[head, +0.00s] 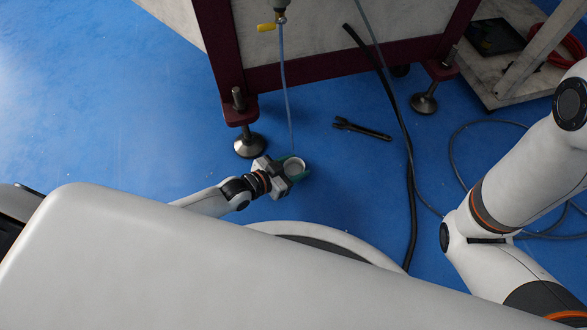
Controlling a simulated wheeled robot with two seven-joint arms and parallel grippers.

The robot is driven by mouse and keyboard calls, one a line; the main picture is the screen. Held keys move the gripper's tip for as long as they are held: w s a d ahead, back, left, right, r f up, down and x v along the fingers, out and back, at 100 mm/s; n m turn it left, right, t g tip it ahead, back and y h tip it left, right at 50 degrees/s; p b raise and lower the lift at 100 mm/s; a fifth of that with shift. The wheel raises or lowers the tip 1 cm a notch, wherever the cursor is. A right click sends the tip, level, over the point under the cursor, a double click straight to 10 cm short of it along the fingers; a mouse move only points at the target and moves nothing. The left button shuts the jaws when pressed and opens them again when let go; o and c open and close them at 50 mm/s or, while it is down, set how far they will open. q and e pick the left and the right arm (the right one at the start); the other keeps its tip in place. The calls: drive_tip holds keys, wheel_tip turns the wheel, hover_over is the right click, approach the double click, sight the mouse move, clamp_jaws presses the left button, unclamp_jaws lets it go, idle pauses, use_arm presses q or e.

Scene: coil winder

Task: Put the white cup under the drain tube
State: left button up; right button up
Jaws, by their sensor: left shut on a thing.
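The white cup (293,166) is low over the blue floor, seen from above with its open top showing. My left gripper (288,171) is shut on the cup, with green fingers around its sides. The drain tube (286,95) is a thin blue-grey line hanging from a valve with a yellow handle (266,27). Its lower end comes down just behind the cup's rim in the picture. I cannot tell whether the end is over the cup's opening or whether the cup touches the floor. My right arm shows at the right, but its gripper is out of view.
A dark red machine frame (330,58) stands on levelling feet; one foot (250,145) is close to the left of the cup. A black cable (409,170) and a dark wrench-like tool (361,129) lie to the right. A low pallet (512,75) is at upper right.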

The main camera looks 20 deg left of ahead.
use_arm(q)
drive_tip(key=o, duration=0.9)
drive_tip(key=shift+o, duration=0.2)
drive_tip(key=shift+s+a+r, duration=0.15)
drive_tip(key=shift+r, duration=0.1)
drive_tip(key=p+v, duration=0.7)
drive_tip(key=v, duration=0.3)
drive_tip(key=shift+s+a+r, duration=0.15)
drive_tip(key=shift+s+a+p, duration=0.3)
drive_tip(key=shift+s, duration=0.1)
